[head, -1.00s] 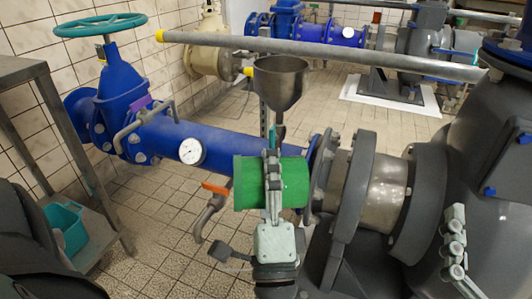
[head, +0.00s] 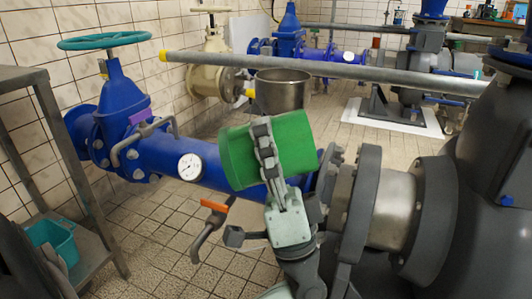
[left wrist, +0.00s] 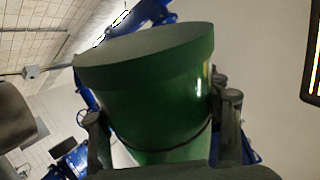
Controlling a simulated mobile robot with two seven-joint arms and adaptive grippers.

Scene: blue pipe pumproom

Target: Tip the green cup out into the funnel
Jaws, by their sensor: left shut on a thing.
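The green cup (head: 294,143) is held on its side in the head view, its right end a little higher than its left. My left gripper (head: 264,148) is shut around the cup's middle. The metal funnel (head: 283,92) is just behind and above the cup in the head view; the cup hides its lower part. In the left wrist view the cup (left wrist: 150,95) fills the middle, between the fingers. I cannot see into the cup or tell its contents. My right gripper is not in view.
A long grey pipe (head: 330,72) runs across behind the funnel. A blue pipe with a gauge (head: 190,167) and a teal handwheel (head: 115,38) is at left. An orange-handled tap (head: 214,205) is below the cup. Large grey pump flanges (head: 360,205) stand close at right.

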